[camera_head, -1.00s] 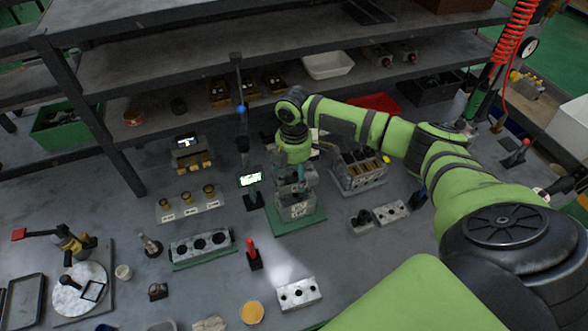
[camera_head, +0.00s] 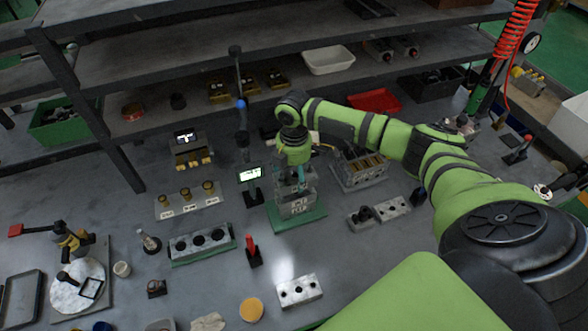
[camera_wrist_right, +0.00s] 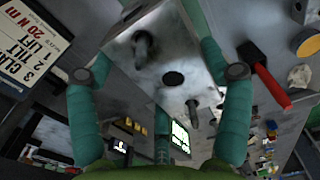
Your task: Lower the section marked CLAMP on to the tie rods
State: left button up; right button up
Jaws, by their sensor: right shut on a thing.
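My right gripper (camera_head: 299,176) points down over a grey metal block stack (camera_head: 300,205) on a green base plate (camera_head: 284,221). Its teal fingers are shut on a grey metal section (camera_wrist_right: 165,65), one finger on each side. In the right wrist view the section has a dark round hole in its middle, with a rod end (camera_wrist_right: 143,45) and another rod end (camera_wrist_right: 192,112) beside it. The marking CLAMP is not readable on it. The gripper hides much of the section in the head view, so I cannot tell whether it touches the stack. My left gripper is not in view.
A small lit display (camera_head: 250,174) stands just left of the stack. A grey block with brass parts (camera_head: 361,169) stands to its right. A sign (camera_wrist_right: 40,45) shows in the wrist view.

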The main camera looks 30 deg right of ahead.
aim_at(294, 181)
jog(key=shift+f+b, duration=0.85)
jog(key=shift+f, duration=0.9)
jog(key=o, duration=1.5)
notch_tip(294, 181, up, 12)
jog(key=shift+r, duration=0.1)
